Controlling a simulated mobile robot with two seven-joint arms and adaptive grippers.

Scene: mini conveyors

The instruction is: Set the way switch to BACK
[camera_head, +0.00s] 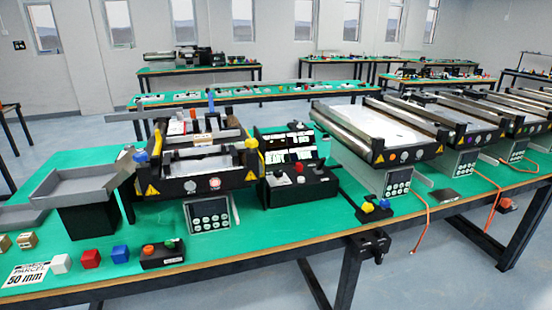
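A black control box (301,188) stands on the green table, right of the nearest small conveyor (194,188). It carries a red knob and small dark and pale controls. I cannot tell which is the way switch, or read its position. Behind the box are dark display panels (287,145) with white lettering, one line seeming to read READY. A black jaw-like shape (370,245) at the table's front edge may be my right gripper. Its fingers are too unclear to tell open from shut, and it is apart from the control box. My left gripper is not in view.
A grey tray (83,185) is left of the conveyor. A yellow-and-blue button box (374,210) stands right of the control box. Green tabletop is clear before the control box.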

